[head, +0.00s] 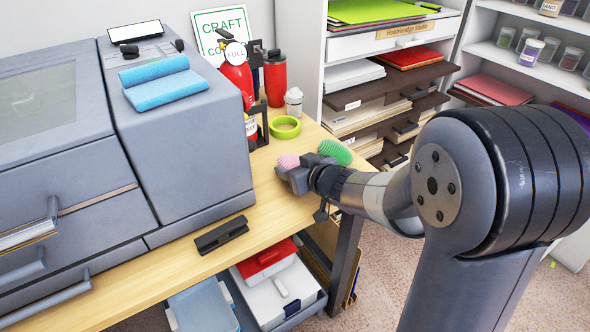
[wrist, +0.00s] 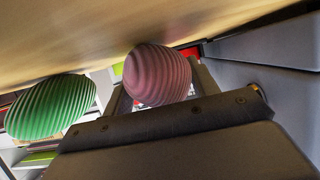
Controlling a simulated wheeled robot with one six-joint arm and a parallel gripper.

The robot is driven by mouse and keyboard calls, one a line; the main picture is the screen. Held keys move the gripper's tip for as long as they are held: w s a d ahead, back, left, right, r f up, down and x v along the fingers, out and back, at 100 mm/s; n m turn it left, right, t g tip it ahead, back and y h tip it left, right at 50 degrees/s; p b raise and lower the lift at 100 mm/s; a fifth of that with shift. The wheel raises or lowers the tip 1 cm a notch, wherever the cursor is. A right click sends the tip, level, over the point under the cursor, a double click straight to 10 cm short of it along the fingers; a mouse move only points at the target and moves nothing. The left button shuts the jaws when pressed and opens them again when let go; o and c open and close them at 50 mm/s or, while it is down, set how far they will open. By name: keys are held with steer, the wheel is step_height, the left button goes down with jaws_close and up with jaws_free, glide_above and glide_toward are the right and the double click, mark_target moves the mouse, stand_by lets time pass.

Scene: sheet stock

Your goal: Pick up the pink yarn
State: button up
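The pink yarn (head: 288,161) is a ridged ball near the right end of the wooden table, partly hidden behind my gripper (head: 299,182) in the head view. In the wrist view, the pink yarn (wrist: 158,75) is close ahead, at the gap between the dark fingers of my gripper (wrist: 160,95). The fingers stand apart, one to each side of it, and look open. I see no clear contact, and the far side of the yarn is hidden.
A green yarn ball (head: 335,151) sits just right of the pink one; it also shows in the wrist view (wrist: 50,106). A green tape roll (head: 285,127) and red bottles (head: 275,78) stand behind. A grey machine (head: 185,130) fills the left; a black stapler-like item (head: 221,235) lies in front.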

steer(key=c, duration=0.5)
steer(key=shift+o, duration=0.2)
steer(key=shift+r, duration=0.1)
